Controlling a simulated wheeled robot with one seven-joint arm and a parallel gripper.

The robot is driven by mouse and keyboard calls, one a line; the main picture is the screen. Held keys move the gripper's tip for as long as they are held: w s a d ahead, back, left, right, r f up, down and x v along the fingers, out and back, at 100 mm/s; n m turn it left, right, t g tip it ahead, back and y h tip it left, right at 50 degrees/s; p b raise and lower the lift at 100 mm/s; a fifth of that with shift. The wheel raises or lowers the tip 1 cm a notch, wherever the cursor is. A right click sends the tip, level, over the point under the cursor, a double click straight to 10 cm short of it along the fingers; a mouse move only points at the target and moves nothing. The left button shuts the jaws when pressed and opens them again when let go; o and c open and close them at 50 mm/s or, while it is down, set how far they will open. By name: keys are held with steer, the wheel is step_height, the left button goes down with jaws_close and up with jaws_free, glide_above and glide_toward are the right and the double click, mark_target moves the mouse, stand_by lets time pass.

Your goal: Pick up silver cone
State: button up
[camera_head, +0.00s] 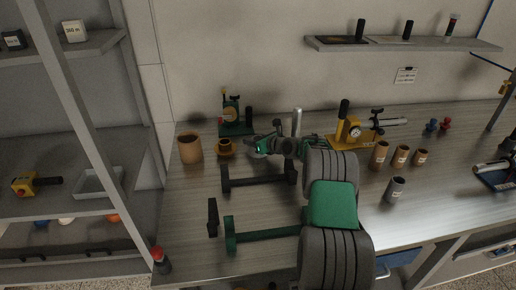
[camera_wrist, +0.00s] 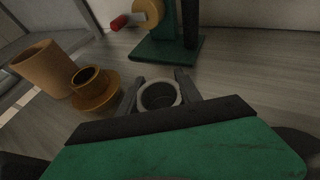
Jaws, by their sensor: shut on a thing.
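A silver cone (camera_wrist: 160,104) with a round open top sits between the two fingers of my gripper (camera_wrist: 159,88) in the wrist view. My gripper is shut on it, with a finger at each side of its rim. In the head view my gripper (camera_head: 258,149) is over the left part of the bench, to the right of a small brown cup. The cone is mostly hidden there by my arm, and I cannot tell whether it touches the bench. Another grey cone (camera_head: 395,189) stands upright on the right side of the bench.
A brown cone (camera_wrist: 43,68) and a brown flanged cup (camera_wrist: 93,91) stand just left of my gripper. A green stand (camera_wrist: 166,49) is behind. A yellow gauge device (camera_head: 350,135) and several brown cones (camera_head: 401,156) are to the right.

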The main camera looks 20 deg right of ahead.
steer(key=shift+s+f, duration=0.15)
steer(key=shift+f, duration=0.2)
jaws_close()
